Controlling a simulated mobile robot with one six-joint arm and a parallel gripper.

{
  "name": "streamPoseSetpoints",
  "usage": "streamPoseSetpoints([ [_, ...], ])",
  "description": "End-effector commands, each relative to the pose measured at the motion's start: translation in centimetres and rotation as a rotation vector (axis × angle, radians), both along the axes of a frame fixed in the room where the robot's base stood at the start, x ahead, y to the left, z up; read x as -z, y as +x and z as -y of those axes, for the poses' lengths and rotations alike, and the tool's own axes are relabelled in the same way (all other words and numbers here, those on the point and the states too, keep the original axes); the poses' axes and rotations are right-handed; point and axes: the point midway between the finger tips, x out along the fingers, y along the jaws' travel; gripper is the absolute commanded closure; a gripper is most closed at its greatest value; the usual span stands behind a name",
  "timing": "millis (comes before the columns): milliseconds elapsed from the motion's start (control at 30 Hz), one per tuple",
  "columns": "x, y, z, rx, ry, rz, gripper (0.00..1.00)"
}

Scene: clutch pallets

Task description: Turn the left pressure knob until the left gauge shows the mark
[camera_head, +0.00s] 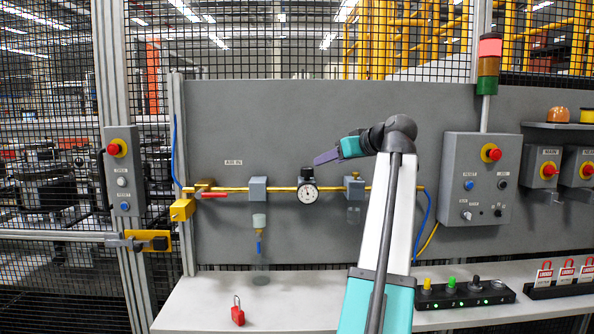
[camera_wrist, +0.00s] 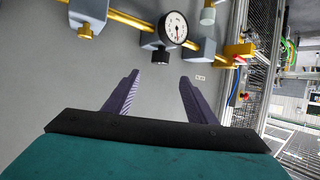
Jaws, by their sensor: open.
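One round white-faced pressure gauge (camera_head: 308,194) sits on the brass air line; I see no second gauge. A dark knob (camera_head: 307,173) stands directly above it. In the wrist view the scene is turned over, with the gauge (camera_wrist: 174,28) at the top and the knob (camera_wrist: 161,56) below it. The needle reading and any mark are too small to read surely. My gripper (camera_head: 318,159), with purple fingers, is just above and right of the knob in the head view. In the wrist view its fingers (camera_wrist: 158,77) are open and empty, with the knob beyond the tips.
Grey blocks (camera_head: 257,189) sit on the pipe on both sides of the gauge. A red lever valve (camera_head: 214,195) is at the pipe's left end. A red padlock (camera_head: 238,312) lies on the shelf (camera_head: 285,300). A control box (camera_head: 481,185) is at the right.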

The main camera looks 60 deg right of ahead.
Motion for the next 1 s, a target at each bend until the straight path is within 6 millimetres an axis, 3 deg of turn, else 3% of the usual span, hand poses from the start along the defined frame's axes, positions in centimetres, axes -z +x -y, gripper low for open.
streamPoseSetpoints([
  [567, 0.1, 0.5, 0.2, 0.000, 0.000, 0.000, 0.49],
  [1000, 2.0, 4.9, 2.1, 0.000, 0.000, 0.000, 0.49],
])
